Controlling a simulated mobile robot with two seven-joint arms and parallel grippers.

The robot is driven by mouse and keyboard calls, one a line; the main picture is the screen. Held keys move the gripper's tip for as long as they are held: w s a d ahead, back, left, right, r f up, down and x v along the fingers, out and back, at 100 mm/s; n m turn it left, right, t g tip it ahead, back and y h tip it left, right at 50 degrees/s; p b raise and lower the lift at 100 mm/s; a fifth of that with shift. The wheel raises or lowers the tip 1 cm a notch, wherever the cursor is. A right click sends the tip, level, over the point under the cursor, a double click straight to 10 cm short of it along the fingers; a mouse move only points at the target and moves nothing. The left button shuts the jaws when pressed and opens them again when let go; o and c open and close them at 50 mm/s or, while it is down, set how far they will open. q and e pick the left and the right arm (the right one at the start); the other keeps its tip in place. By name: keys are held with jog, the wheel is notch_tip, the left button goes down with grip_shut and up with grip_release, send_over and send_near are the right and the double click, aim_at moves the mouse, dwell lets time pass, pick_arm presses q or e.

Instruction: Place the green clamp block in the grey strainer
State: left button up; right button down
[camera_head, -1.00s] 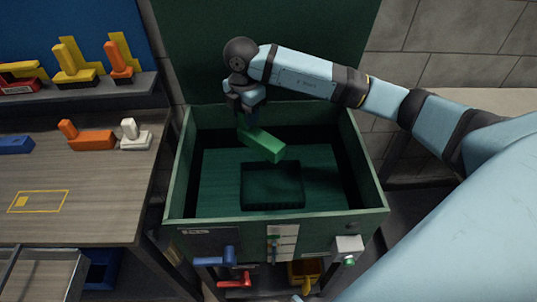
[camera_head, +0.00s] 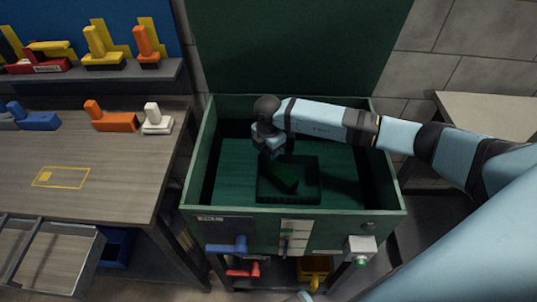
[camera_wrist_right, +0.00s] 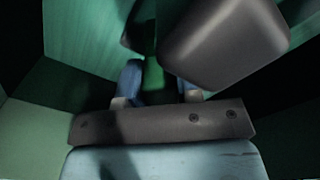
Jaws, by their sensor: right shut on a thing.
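My right gripper (camera_head: 272,152) is inside a green, open-topped bin and points down. It is shut on the green clamp block (camera_head: 286,182), which looks dark in the shade and slants down to the right. In the right wrist view the green block (camera_wrist_right: 153,78) shows between the two blue fingers of my right gripper (camera_wrist_right: 158,85). A dark square tray (camera_head: 309,170), perhaps the strainer, lies in the bin directly below the block. Its colour looks dark green rather than grey in this light. I cannot tell whether the block touches it. My left gripper is out of view.
On the left a wooden bench (camera_head: 110,190) holds orange, white and blue clamp blocks. A shelf (camera_head: 120,74) behind it holds yellow, red and orange ones. A pale table (camera_head: 490,118) stands at the right.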

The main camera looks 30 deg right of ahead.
jog(key=shift+f, duration=1.05)
jog(key=shift+f, duration=0.2)
jog(key=c, duration=0.8)
grip_release()
jog(key=shift+r, duration=0.1)
notch_tip(320, 180, up, 12)
jog(key=shift+r, duration=0.1)
